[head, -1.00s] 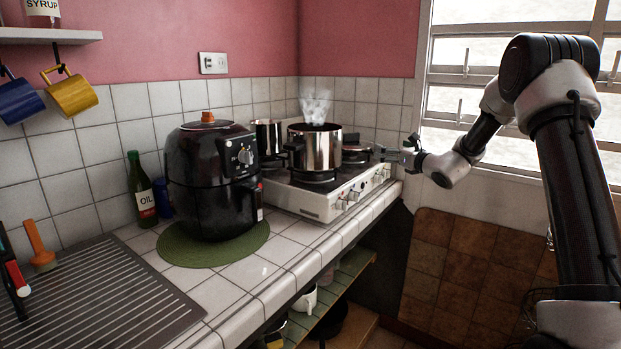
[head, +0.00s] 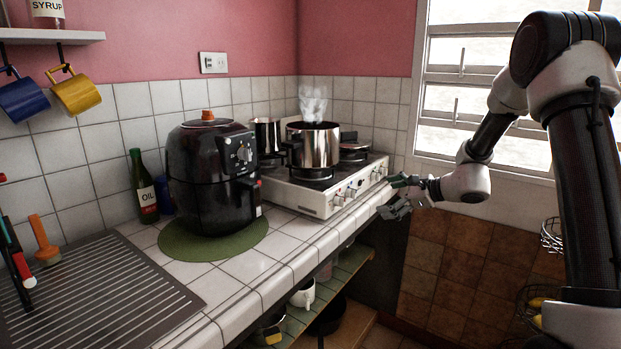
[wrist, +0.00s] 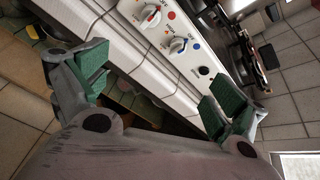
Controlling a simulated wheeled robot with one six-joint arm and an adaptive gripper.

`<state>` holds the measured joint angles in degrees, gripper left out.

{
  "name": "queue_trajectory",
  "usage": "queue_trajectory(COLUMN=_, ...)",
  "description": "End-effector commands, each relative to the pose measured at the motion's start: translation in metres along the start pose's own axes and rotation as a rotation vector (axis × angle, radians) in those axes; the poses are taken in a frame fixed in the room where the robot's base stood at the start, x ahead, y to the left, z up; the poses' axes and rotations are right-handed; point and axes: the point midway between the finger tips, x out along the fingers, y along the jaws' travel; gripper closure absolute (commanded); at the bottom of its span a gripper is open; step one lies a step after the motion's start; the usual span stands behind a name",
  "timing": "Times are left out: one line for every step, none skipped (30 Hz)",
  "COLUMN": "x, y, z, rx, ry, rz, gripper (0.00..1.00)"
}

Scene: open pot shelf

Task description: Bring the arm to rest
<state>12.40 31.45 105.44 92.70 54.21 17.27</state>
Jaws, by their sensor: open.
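My gripper (head: 394,196) is just in front of the counter's edge, near the right end of the stove (head: 312,196) in the head view. In the wrist view my gripper (wrist: 152,98) has its two green-padded fingers wide apart, with nothing between them. Beyond the fingers, the stove's front panel shows red and blue marked knobs (wrist: 178,46). My gripper looks apart from the stove and counter, though the exact gap is hard to tell.
A steaming pot (head: 314,146) stands on the stove. A black air fryer (head: 212,178) stands on a green mat (head: 180,246). An open shelf (head: 345,268) lies under the counter. Wire baskets (head: 552,236) hang at the right. The floor space before the tiled wall is free.

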Motion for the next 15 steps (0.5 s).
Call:
queue_trajectory(x=-0.015, y=0.022, z=0.007, rx=-0.085, ry=0.016, rz=0.073, gripper=0.04)
queue_trajectory(x=-0.026, y=0.038, z=0.010, rx=-0.149, ry=0.027, rz=0.128, gripper=0.04)
queue_trajectory(x=-0.044, y=0.059, z=0.015, rx=-0.244, ry=0.042, rz=0.207, gripper=0.04)
queue_trajectory(x=-0.060, y=0.076, z=0.019, rx=-0.322, ry=0.053, rz=0.271, gripper=0.04)
queue_trajectory(x=-0.077, y=0.093, z=0.022, rx=-0.404, ry=0.064, rz=0.337, gripper=0.04)
queue_trajectory(x=-0.103, y=0.115, z=0.027, rx=-0.518, ry=0.079, rz=0.428, gripper=0.04)
queue_trajectory(x=-0.123, y=0.130, z=0.029, rx=-0.603, ry=0.089, rz=0.495, gripper=0.04)
queue_trajectory(x=-0.142, y=0.143, z=0.031, rx=-0.684, ry=0.099, rz=0.558, gripper=0.04)
queue_trajectory(x=-0.168, y=0.158, z=0.033, rx=-0.789, ry=0.114, rz=0.637, gripper=0.04)
queue_trajectory(x=-0.188, y=0.167, z=0.034, rx=-0.864, ry=0.125, rz=0.693, gripper=0.04)
queue_trajectory(x=-0.206, y=0.176, z=0.035, rx=-0.936, ry=0.136, rz=0.746, gripper=0.04)
queue_trajectory(x=-0.230, y=0.186, z=0.036, rx=-1.029, ry=0.152, rz=0.813, gripper=0.04)
queue_trajectory(x=-0.247, y=0.192, z=0.037, rx=-1.095, ry=0.166, rz=0.860, gripper=0.04)
queue_trajectory(x=-0.264, y=0.197, z=0.038, rx=-1.158, ry=0.181, rz=0.903, gripper=0.04)
queue_trajectory(x=-0.285, y=0.203, z=0.039, rx=-1.240, ry=0.202, rz=0.958, gripper=0.04)
